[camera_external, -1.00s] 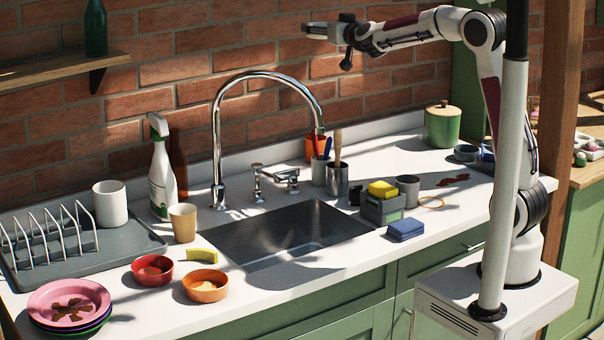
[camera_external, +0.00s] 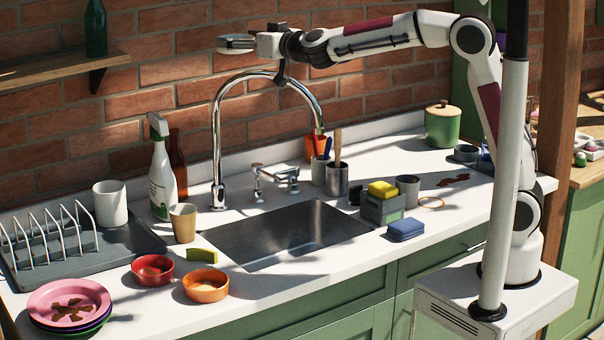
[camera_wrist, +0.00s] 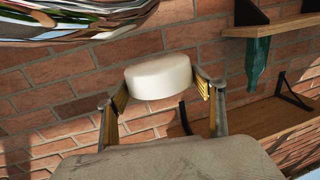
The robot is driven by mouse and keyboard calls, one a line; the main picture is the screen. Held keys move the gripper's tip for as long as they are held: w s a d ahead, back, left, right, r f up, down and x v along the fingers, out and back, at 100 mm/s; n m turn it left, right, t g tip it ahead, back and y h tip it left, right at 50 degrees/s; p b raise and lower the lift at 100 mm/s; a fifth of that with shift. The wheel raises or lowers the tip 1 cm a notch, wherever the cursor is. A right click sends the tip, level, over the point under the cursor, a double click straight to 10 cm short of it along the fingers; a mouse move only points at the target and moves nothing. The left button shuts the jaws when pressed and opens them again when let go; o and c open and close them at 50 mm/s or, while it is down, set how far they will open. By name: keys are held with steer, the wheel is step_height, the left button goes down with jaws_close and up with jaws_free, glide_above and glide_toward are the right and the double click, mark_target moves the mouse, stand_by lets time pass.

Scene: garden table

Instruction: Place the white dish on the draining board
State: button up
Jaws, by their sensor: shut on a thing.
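My gripper (camera_external: 246,43) is raised in front of the brick wall, above the tap, in the external view. In the wrist view its two yellow-padded fingers are shut on the white dish (camera_wrist: 158,77), one at each side. The dish is small, rounded and off-white, held clear of everything. In the external view it is too small to make out well at the gripper's end. The draining board (camera_external: 138,240) is a grey ridged tray at the far left of the counter, left of and below my gripper.
A wire rack (camera_external: 50,236) and a white mug (camera_external: 110,203) stand on the board, with bare board to their right. The tall tap (camera_external: 216,125), spray bottle (camera_external: 161,175) and wall shelf (camera_external: 50,73) with a green bottle (camera_external: 95,28) stand around.

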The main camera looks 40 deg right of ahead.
steer(key=s+a+f+n+y, duration=0.15)
steer(key=a+f, duration=0.25)
steer(key=a, duration=0.4)
steer(key=s+a+f+y, duration=0.1)
steer(key=s+a+f, duration=0.25)
steer(key=a, duration=0.45)
steer(key=n+g+y, duration=0.4)
steer(key=n+y, duration=0.1)
steer(key=y, duration=0.1)
glide_above(149, 317)
step_height(149, 317, down, 24)
steer(key=shift+m, duration=0.25)
steer(key=shift+f, duration=3.15)
steer(key=shift+f, duration=1.9)
